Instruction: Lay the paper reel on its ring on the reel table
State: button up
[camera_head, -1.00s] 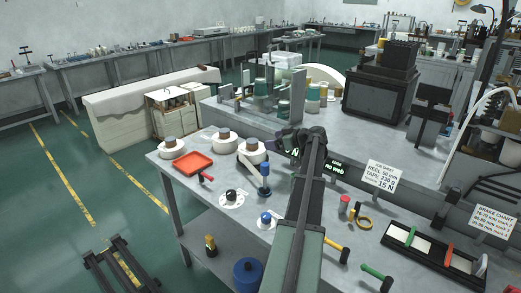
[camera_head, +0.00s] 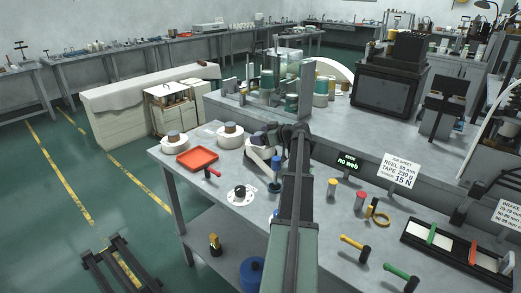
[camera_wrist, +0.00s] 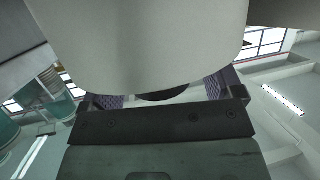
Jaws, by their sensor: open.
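Three white paper reels with dark cores are at the back left of the reel table (camera_head: 330,200) in the head view: a left reel (camera_head: 174,142), a middle reel (camera_head: 230,140) and a right reel (camera_head: 257,157). My gripper (camera_head: 265,138) is open at the right reel and partly hides it. In the wrist view, a large pale surface (camera_wrist: 145,45), seemingly this reel, fills the top centre. A dark round part (camera_wrist: 162,96), probably its core, shows between the two purple-padded fingers. I cannot tell whether they touch it. I cannot make out the reel's ring.
A red tray (camera_head: 197,158) lies in front of the reels. A blue-topped post (camera_head: 276,163) stands close beside my arm, and a black knob on a white dial (camera_head: 240,192) is nearer. A raised ledge with signs runs behind. Handled tools and a yellow ring lie to the right.

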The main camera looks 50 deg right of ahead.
jog(key=shift+w, duration=0.1)
grip_shut()
dwell(0.4)
notch_tip(320, 180, up, 20)
jog(key=p, duration=2)
